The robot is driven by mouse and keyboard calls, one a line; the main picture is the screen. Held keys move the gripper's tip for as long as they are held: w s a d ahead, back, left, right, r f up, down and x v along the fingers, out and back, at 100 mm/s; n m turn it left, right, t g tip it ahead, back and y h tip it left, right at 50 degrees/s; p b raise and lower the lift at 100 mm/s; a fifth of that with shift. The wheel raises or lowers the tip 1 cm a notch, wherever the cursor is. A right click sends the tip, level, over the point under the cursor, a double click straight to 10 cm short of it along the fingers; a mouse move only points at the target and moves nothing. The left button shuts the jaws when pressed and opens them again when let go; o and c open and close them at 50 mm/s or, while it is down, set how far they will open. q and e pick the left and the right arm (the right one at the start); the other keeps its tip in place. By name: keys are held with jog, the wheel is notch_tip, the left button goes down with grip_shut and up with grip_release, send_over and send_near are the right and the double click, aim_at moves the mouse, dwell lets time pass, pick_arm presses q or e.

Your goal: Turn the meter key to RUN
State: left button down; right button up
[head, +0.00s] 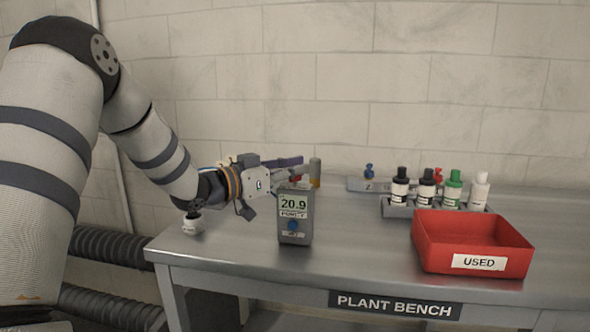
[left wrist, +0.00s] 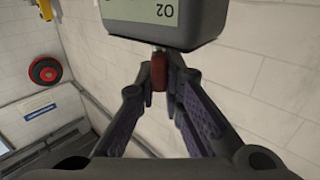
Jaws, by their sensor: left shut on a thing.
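The meter (head: 294,214) stands upright on the bench, its display reading 20.9. A blue round part and small labels are on its face. In the left wrist view the meter (left wrist: 150,22) shows upside down at the top, with "O2" on its screen. A red key (left wrist: 158,72) sticks out from the meter's top edge. My left gripper (head: 297,171) reaches over the top of the meter from behind left. Its purple-padded fingers (left wrist: 160,88) are shut on the red key. The key's exact turn position cannot be read. My right gripper is out of view.
A red bin labelled USED (head: 478,263) stands at right on the plant bench (head: 365,255). Several bottles stand in a rack (head: 400,209) behind it. A grey and orange cylinder (head: 315,173) is behind the meter. A small white object (head: 193,223) is near the left edge.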

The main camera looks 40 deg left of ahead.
pick_arm(q)
jog(key=shift+r, duration=0.1)
dwell(0.3)
jog(key=c, duration=1.7)
grip_release()
jog(key=v, duration=1.2)
